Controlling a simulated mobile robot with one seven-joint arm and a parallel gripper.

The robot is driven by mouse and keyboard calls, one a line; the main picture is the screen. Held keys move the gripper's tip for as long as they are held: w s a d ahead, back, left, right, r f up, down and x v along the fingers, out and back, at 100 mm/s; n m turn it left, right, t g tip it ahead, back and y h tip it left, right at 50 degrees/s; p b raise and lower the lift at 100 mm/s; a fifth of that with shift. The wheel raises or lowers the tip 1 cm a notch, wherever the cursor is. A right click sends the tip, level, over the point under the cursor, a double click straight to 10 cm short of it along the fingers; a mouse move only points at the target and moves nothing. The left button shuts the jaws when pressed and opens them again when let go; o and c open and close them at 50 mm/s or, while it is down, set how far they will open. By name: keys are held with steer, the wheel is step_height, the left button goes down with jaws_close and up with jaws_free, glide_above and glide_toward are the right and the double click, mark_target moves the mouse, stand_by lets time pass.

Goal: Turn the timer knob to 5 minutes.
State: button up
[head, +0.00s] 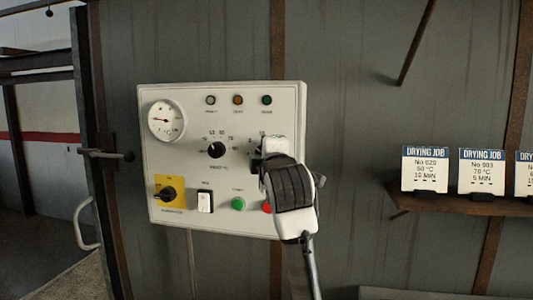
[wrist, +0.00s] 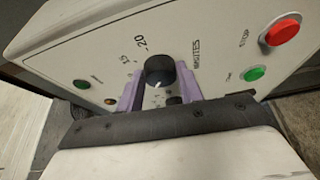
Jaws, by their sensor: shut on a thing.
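The timer knob (wrist: 159,68) is a dark round knob on the white control panel (head: 180,222). In the wrist view it sits between the two purple fingers of my gripper (wrist: 160,88), which is shut on it. The printed marks 15 and 20 and the word MINUTES show around the knob; the lower marks are hidden by the fingers. I cannot tell where the knob's pointer stands. In the head view my gripper (head: 262,152) covers the knob and most of its scale at the panel's right side.
The panel also carries a temperature knob (head: 216,150), a round gauge (head: 166,120), a yellow-backed switch (head: 168,193), a white rocker (head: 205,201), a green button (head: 238,203) and a red button (wrist: 283,30). Job cards (head: 425,168) stand on a shelf (head: 450,205) to the right.

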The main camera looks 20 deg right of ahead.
steer(key=shift+n, duration=0.4)
steer(key=o, duration=1)
steer(key=shift+a, duration=0.1)
steer(key=b+v, duration=0.4)
steer(key=v, duration=0.9)
steer(key=shift+s+r, duration=0.15)
steer(key=shift+s, duration=0.25)
